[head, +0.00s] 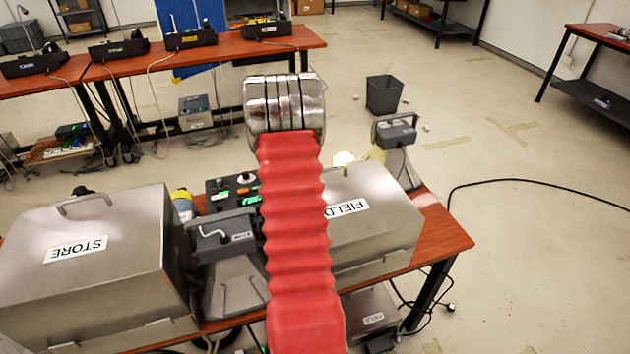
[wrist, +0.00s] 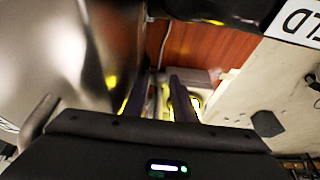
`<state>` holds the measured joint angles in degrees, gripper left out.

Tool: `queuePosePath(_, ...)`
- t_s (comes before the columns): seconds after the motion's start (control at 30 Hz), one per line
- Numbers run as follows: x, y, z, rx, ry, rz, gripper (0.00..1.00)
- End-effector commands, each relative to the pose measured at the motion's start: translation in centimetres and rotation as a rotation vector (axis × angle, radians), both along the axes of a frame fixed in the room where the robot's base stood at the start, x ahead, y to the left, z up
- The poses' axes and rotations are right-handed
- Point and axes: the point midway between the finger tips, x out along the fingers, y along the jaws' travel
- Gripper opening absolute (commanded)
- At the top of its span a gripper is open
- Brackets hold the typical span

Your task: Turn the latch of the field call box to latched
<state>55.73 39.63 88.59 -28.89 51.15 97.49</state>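The field call box (head: 375,225) is a pale metal box labelled FIELD, standing shut on the right of the red-brown table in the head view. My red-sleeved arm hides its left part. My gripper (wrist: 161,78) shows two dark fingers apart with a narrow gap, apparently empty, left of that box. The head view does not show the fingers.
The store call box (head: 80,260) stands on the left; its metal side also fills the left of the wrist view (wrist: 50,60). A bin (head: 384,95) and open floor lie beyond.

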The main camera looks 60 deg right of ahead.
Motion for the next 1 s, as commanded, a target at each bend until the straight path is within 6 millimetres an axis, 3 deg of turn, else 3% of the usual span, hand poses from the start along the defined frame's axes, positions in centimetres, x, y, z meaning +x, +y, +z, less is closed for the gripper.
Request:
queuePosePath(0.2, 0.00, 0.00, 0.01, 0.000, 0.000, 0.000, 0.23)
queuePosePath(0.53, -0.01, -0.01, 0.04, 0.000, 0.000, 0.000, 0.00)
queuePosePath(0.63, -0.03, 0.59, 0.11, 0.000, 0.000, 0.001, 0.00)
queuePosePath(1.0, -0.12, -0.04, 0.05, 0.025, -0.025, -0.002, 0.00)
